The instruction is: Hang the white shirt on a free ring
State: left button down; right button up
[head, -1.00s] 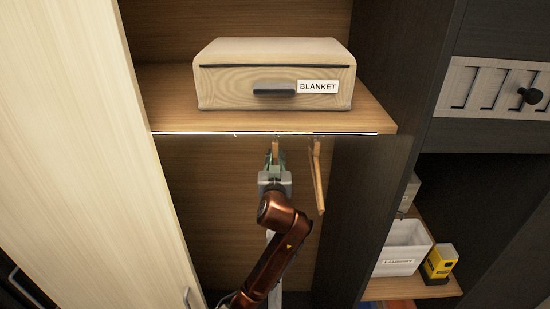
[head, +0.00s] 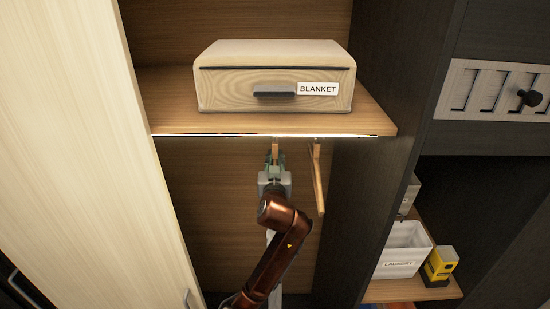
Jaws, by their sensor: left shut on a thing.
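My left gripper (head: 274,160) is raised inside the wardrobe, just below the front edge of the shelf. It is shut on a wooden piece (head: 275,147), which looks like the top of a hanger. White cloth, likely the white shirt (head: 275,299), shows in part below, behind my left arm. Most of it is hidden. A second wooden hanger (head: 317,178) hangs just right of the gripper, apart from it. The rings under the shelf are too small or hidden to make out. My right gripper is not in view.
A blanket box (head: 275,78) sits on the wooden shelf (head: 170,112) above the gripper. A pale door (head: 85,130) stands at left and a dark partition (head: 372,190) at right. Beyond it are a laundry bin (head: 402,262) and a yellow box (head: 440,264).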

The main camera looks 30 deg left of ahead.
pick_arm(q)
jog(key=shift+x, duration=1.1)
dwell(0.6)
jog(key=shift+f, duration=0.45)
dwell(1.3)
jog(key=c, duration=1.8)
grip_release()
jog(key=shift+c, duration=0.2)
jog(key=shift+o, duration=0.2)
jog(key=shift+f, duration=0.1)
